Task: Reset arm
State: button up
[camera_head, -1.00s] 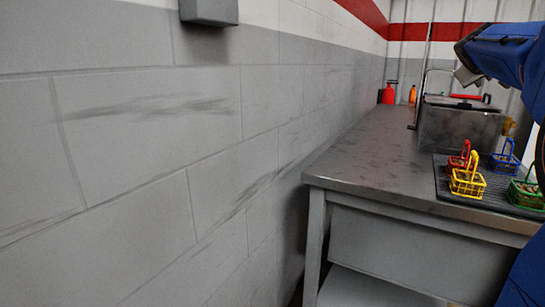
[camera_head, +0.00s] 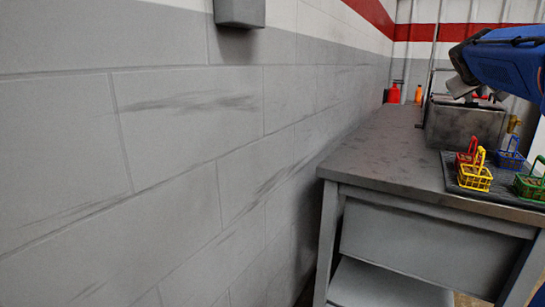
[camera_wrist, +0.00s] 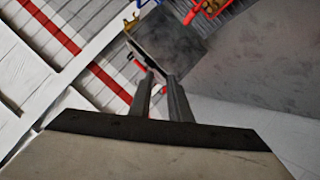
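My arm enters the head view from the upper right. My gripper (camera_head: 482,97) points down the table, just in front of and above the grey metal box (camera_head: 464,127). In the wrist view my gripper (camera_wrist: 160,76) shows two grey fingers with a narrow gap between them and nothing clearly held. Beyond the fingertips the metal box (camera_wrist: 180,45) shows, with a red handle at its edge. In the head view the arm partly hides the top of the box, so I cannot tell how its lid stands.
Red (camera_head: 465,157), yellow (camera_head: 475,178), blue (camera_head: 511,160) and green (camera_head: 530,187) wire baskets stand on a dark mat on the grey table (camera_head: 380,150). Red and orange bottles (camera_head: 394,94) stand at the back. A block wall (camera_head: 170,150) runs along the left; the table's left part is clear.

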jog(key=s+a+f+g+y, duration=0.1)
jog(key=s+a+f+y, duration=0.1)
jog(key=s+a+f, duration=0.65)
jog(key=s+a+f+g+y, duration=0.1)
jog(key=s+a+f+y, duration=0.2)
jog(key=s+a+f, duration=0.5)
jog(key=s+a+f+g+y, duration=0.1)
jog(key=s+a+f+y, duration=0.1)
jog(key=s+a+f, duration=0.7)
jog(key=s+a+f+n+g+y, duration=0.1)
jog(key=s+a+f+y, duration=0.1)
jog(key=s+a+f, duration=0.7)
notch_tip(320, 180, down, 5)
jog(key=shift+s+a+r+g+y, duration=0.1)
jog(key=shift+s+a+g+y, duration=0.2)
jog(key=shift+s, duration=0.1)
jog(key=shift+d, duration=0.1)
